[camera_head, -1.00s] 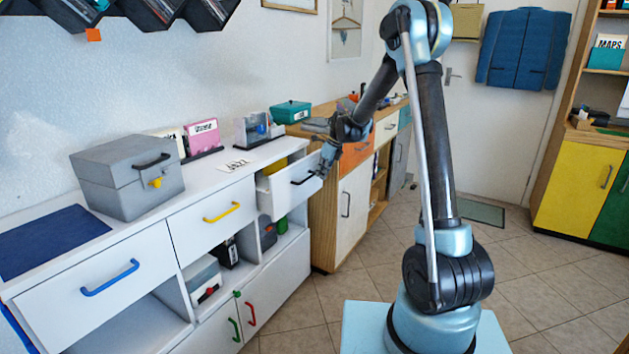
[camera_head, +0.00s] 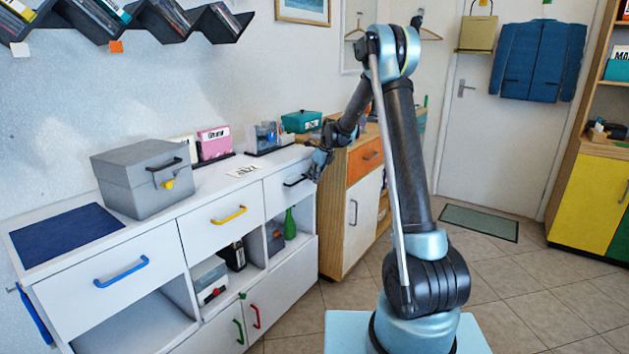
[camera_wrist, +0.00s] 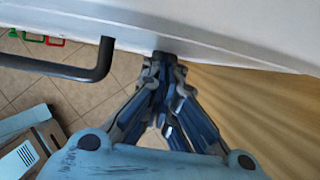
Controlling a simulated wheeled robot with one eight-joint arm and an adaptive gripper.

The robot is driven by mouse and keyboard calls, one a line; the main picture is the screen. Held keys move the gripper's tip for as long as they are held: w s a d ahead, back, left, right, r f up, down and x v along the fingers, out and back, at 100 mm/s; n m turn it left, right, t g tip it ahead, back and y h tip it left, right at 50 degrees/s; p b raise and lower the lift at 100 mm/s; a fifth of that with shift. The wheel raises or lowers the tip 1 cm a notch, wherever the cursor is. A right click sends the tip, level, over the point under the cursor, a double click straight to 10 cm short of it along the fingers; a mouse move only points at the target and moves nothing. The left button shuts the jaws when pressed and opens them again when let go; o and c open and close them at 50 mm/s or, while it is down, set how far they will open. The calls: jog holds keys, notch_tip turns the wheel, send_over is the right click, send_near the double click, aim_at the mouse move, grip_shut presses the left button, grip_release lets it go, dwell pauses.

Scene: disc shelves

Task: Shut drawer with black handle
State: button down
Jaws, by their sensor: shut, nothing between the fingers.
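The white drawer with the black handle (camera_head: 296,181) is at the right end of the white cabinet (camera_head: 165,226). Its front (camera_head: 281,196) looks flush, or nearly flush, with the cabinet face. My gripper (camera_head: 318,166) is shut and empty at the right edge of this drawer front, beside the handle. In the wrist view the shut fingertips (camera_wrist: 163,58) meet or almost touch the drawer front (camera_wrist: 200,40). The black handle (camera_wrist: 85,70) shows to their left, apart from the fingers.
Drawers with a yellow handle (camera_head: 229,215) and a blue handle (camera_head: 122,272) are further left, both shut. A wooden cabinet (camera_head: 345,225) stands close on the right. A grey box (camera_head: 143,177) is on the cabinet top. The tiled floor in front is open.

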jog(key=shift+a, duration=0.15)
jog(key=s+d+r, duration=0.5)
jog(key=d+r, duration=0.2)
jog(key=r, duration=0.2)
jog(key=s+d+r+n, duration=0.5)
jog(key=s+d+n, duration=0.1)
jog(key=s, duration=0.5)
jog(key=s+d+f+n+h, duration=0.1)
jog(key=s+d+n, duration=0.25)
jog(key=s, duration=0.55)
jog(key=s+d+f+n+h, duration=0.1)
jog(key=s+d+n, duration=0.25)
jog(key=s, duration=0.55)
jog(key=s+d+f+n+h, duration=0.1)
jog(key=s+d+n, duration=0.3)
jog(key=s, duration=0.5)
jog(key=s+d+f+n, duration=0.3)
jog(key=s+f+n, duration=0.4)
jog(key=s, duration=0.4)
jog(key=shift+s+f+n+h, duration=0.3)
jog(key=shift+s+f+h, duration=0.1)
jog(key=shift+f, duration=0.25)
